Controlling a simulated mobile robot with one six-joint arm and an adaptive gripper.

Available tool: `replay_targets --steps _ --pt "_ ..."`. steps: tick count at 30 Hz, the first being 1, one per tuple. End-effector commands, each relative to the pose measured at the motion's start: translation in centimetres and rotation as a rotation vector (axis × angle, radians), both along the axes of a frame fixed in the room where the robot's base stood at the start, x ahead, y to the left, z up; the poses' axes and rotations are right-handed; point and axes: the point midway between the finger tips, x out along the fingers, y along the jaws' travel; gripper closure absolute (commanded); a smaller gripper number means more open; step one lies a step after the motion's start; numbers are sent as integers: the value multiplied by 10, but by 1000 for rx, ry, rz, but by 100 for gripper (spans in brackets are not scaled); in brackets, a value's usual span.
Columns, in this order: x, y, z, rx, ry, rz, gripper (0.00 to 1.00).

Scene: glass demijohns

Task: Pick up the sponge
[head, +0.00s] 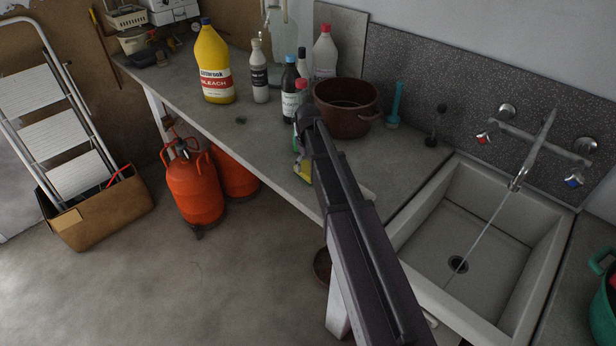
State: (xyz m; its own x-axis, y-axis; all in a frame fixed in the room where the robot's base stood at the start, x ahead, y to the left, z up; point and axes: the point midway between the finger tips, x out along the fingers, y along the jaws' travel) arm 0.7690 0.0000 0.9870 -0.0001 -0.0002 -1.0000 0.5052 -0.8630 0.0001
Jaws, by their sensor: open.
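A small yellow patch (303,171) shows on the worktop just left of my arm, near the front edge. It may be the sponge, but my arm covers part of this spot, so its full shape is hidden. A pale bit (368,194) shows on the other side of my arm; I cannot tell what it is. My arm reaches from the bottom of the head view up over the worktop. I cannot make out the gripper's fingers, nor whether they touch anything.
Several bottles stand behind, including a yellow bleach bottle (214,62) and a white bottle (259,72). A brown pot (347,104) is close beyond my arm. The sink (420,235) with a running tap (530,150) lies right. Orange gas cylinders (194,188) stand on the floor.

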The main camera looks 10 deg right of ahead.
Motion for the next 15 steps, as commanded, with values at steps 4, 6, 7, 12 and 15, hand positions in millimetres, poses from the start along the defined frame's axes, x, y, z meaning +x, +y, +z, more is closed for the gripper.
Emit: replay_targets --steps 4,6,7,12,15 --pt "0 0 -15 0 0 0 0" --pt "0 0 -18 0 0 0 0" --pt "0 0 -19 0 0 0 0" --pt "0 0 -22 0 0 0 0" --pt "0 0 -22 0 0 0 0"
